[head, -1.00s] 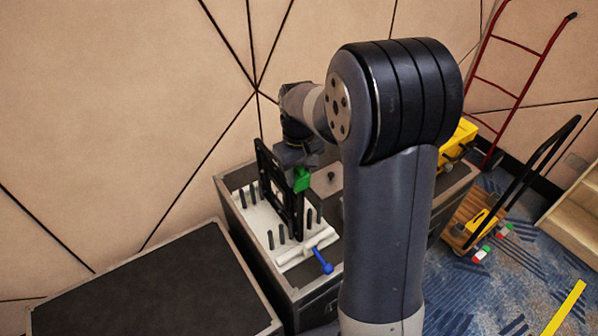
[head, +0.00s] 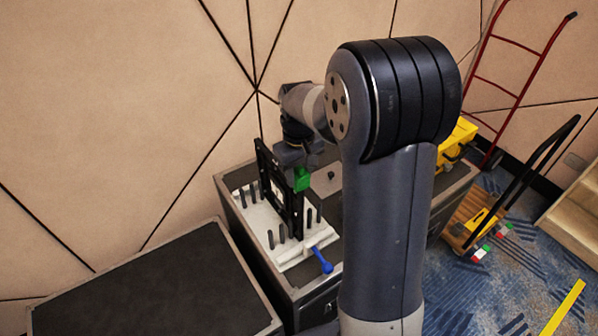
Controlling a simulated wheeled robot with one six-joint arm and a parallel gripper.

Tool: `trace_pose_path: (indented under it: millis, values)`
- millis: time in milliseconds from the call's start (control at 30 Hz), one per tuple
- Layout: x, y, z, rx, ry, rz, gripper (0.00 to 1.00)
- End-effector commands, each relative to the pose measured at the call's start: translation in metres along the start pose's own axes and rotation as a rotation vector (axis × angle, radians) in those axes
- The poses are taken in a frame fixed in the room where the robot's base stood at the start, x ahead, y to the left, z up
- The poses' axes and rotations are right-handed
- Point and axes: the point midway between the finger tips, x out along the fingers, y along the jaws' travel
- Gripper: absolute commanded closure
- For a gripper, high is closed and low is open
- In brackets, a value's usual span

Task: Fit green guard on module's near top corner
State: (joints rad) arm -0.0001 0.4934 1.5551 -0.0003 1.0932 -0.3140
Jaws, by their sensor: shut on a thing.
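The module (head: 266,172) is a black upright frame standing in a white rack (head: 260,222) with dark pegs, on a dark-topped case. The green guard (head: 302,180) is a small block at the module's near top corner. My gripper (head: 298,162) is just above the guard and shut on it. The fingertips are small and partly hidden by the wrist. I cannot tell whether the guard is fully seated on the corner or only touching it.
A blue-handled tool or lever (head: 322,262) sits at the rack's front end. A second dark-topped case (head: 150,295) stands at lower left. A yellow case (head: 458,140), a cart (head: 480,225) and a red hand truck (head: 505,85) are at right. A panelled wall is close behind.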

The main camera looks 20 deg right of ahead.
Motion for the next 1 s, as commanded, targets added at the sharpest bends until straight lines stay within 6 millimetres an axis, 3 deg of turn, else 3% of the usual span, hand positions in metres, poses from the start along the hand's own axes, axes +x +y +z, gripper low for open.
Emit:
trace_pose_path:
  millis: [467, 1000]
  values:
    - [0.003, 0.0, 0.0, 0.0, 0.0, 0.0, 0.86]
    - [0.03, 0.0, 0.0, 0.0, 0.0, 0.0, 0.86]
